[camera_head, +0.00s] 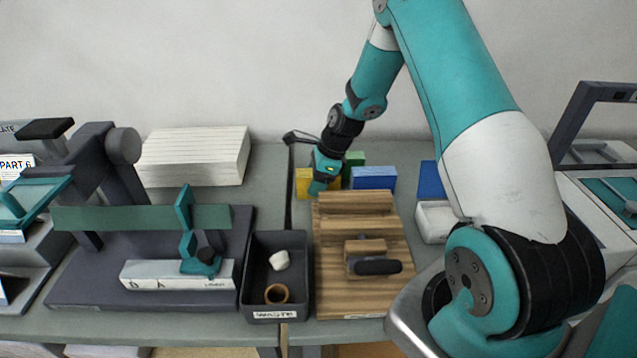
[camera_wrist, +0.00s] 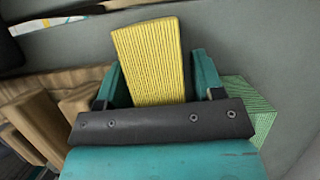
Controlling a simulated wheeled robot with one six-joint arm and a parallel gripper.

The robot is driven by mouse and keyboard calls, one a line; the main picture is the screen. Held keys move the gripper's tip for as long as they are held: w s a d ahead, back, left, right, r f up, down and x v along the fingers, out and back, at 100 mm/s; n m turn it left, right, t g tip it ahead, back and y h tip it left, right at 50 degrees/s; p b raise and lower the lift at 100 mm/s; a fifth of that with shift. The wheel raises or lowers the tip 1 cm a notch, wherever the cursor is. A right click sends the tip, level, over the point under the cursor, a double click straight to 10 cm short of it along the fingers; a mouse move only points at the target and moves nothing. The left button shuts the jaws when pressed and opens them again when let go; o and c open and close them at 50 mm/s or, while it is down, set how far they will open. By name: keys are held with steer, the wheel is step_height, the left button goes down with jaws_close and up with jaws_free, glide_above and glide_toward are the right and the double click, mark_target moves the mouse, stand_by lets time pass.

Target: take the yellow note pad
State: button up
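The yellow note pad (camera_head: 303,181) sits at the back of the grey table, partly hidden behind my gripper in the head view. My gripper (camera_head: 318,188) is down at the pad. In the wrist view the ribbed yellow pad (camera_wrist: 150,60) shows between the two teal fingers of my gripper (camera_wrist: 160,78). The fingers are spread. The left finger is close to the pad's edge and a narrow gap shows at the right finger. The pad's near end is hidden behind the dark gripper bar.
A green pad (camera_head: 353,160) and a blue pad (camera_head: 373,177) stand close on the right; the green one also shows in the wrist view (camera_wrist: 262,110). A wooden stepped rack (camera_head: 335,285) stands in front, beside a dark waste bin (camera_head: 248,290). A white paper stack (camera_head: 195,157) lies left.

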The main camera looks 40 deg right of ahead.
steer(key=c, duration=0.8)
steer(key=shift+r, duration=0.1)
